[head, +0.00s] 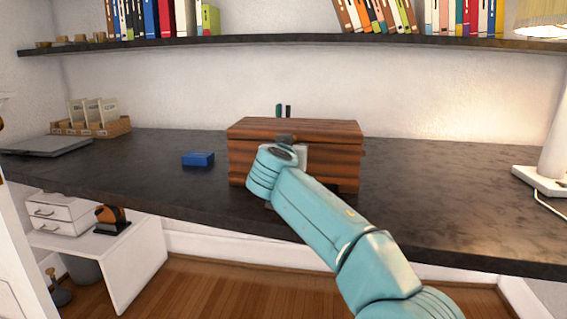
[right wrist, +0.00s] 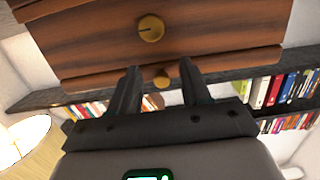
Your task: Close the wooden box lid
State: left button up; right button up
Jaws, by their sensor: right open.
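The wooden box (head: 345,168) stands on the dark desk, its brown lid (head: 325,128) lying flat across the top. Whether a thin gap is left under the lid cannot be told. My right gripper (head: 285,139) is at the box's front, near the lid's front edge, and hides part of it. In the right wrist view, which looks upside down, my right gripper (right wrist: 160,80) is open with its fingers apart. My left gripper is out of view.
A blue block (head: 198,159) lies left of the box on the desk (head: 430,190). A card holder (head: 92,126) and a grey flat item (head: 45,146) are far left. A lamp (head: 548,165) stands at right. A bookshelf (head: 250,41) runs above.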

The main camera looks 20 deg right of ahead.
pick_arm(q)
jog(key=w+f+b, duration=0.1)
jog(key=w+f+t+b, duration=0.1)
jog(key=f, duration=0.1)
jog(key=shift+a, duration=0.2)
pick_arm(e)
jog(key=v, duration=1.4)
jog(key=shift+s, duration=0.25)
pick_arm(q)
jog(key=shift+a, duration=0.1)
